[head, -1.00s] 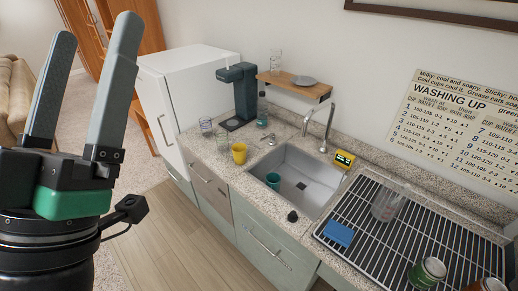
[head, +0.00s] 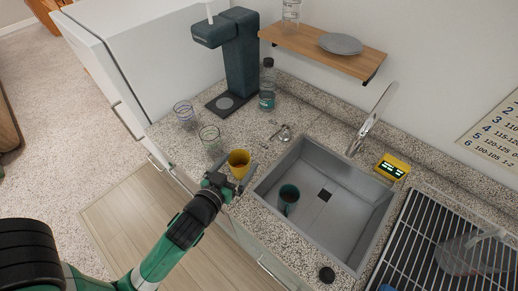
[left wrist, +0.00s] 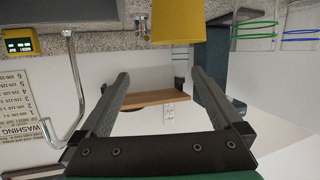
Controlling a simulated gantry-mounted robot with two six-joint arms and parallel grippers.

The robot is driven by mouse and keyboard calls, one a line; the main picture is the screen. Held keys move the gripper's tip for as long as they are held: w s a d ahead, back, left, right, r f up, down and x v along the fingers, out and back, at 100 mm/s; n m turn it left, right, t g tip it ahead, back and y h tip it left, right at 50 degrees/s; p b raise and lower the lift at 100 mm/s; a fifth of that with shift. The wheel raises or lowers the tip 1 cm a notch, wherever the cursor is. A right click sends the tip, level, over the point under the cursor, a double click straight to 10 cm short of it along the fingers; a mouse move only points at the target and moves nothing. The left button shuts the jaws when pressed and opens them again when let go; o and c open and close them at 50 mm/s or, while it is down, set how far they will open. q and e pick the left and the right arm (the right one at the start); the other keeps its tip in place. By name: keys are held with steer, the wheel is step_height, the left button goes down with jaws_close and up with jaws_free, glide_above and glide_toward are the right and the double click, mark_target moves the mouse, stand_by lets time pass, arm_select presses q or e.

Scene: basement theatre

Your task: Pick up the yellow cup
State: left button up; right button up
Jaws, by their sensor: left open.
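The yellow cup (head: 238,163) stands upright on the speckled counter, left of the sink, in the head view. My left gripper (head: 236,182) is at the near side of the cup, its fingers reaching toward it. In the left wrist view, which is upside down, the cup (left wrist: 178,20) shows at the top, beyond the open fingers of my left gripper (left wrist: 160,82). The gripper is open and empty. I cannot tell whether a finger touches the cup. My right gripper is not in view.
Clear glasses (head: 210,139) stand left of the cup. A teal mug (head: 288,198) is in the sink (head: 335,232). A dark dispenser (head: 236,60), a bottle (head: 267,85) and a faucet (head: 372,120) stand behind. A wire rack (head: 435,250) is at right.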

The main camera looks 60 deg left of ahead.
arm_select(q)
steer(key=g, duration=0.2)
glide_toward(243, 159)
steer(key=shift+s+d+b, duration=0.45)
steer(key=shift+s+d, duration=0.1)
steer(key=shift+s, duration=0.25)
steer(key=shift+w+a, duration=0.15)
steer(key=shift+a, duration=0.1)
steer(key=shift+t, duration=0.3)
steer(key=p+x, duration=0.1)
steer(key=x, duration=1)
steer(key=shift+w+f, duration=0.1)
steer(key=shift+w, duration=0.1)
steer(key=c, duration=1.1)
